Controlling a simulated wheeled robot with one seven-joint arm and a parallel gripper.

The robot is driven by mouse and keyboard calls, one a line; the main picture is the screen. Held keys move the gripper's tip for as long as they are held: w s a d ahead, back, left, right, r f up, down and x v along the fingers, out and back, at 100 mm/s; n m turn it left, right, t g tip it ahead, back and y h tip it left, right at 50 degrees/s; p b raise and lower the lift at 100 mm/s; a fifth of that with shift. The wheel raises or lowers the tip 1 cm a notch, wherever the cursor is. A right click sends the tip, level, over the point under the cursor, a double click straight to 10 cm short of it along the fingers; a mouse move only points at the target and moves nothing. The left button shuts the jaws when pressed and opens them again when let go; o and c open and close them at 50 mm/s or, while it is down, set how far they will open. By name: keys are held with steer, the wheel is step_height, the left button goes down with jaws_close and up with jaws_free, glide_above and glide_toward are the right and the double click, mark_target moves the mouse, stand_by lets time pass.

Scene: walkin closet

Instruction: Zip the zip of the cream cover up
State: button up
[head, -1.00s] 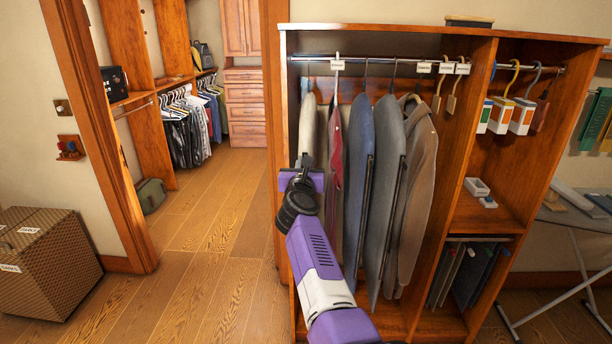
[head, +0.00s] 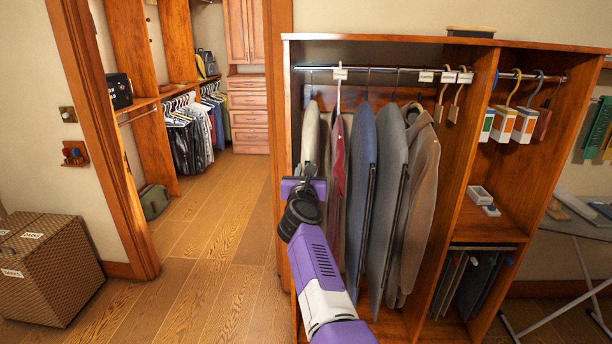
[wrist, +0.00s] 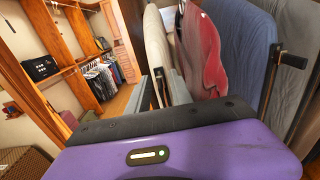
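The cream cover (head: 311,131) hangs edge-on at the far left of the rail, and it also shows in the wrist view (wrist: 157,42). Its lower part is hidden behind my arm. My gripper (wrist: 161,90) is at the cover's front edge, partway down, its two grey fingers close together. A dark piece (wrist: 158,80), which looks like the zip's pull, shows between the fingers. The dark palm hides the lower part of the fingers, so I cannot tell whether they grip it.
A red garment (head: 337,160) hangs just right of the cream cover. Blue (head: 362,150) and grey (head: 391,170) covers and a brown coat (head: 420,170) follow. The wardrobe's left side panel (head: 287,120) is close to my wrist. The floor at left is open, with a woven box (head: 48,275).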

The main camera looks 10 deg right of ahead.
steer(key=p+v, duration=0.3)
steer(key=v, duration=0.4)
steer(key=shift+s+p, duration=0.15)
steer(key=shift+p, duration=0.15)
steer(key=shift+r, duration=0.1)
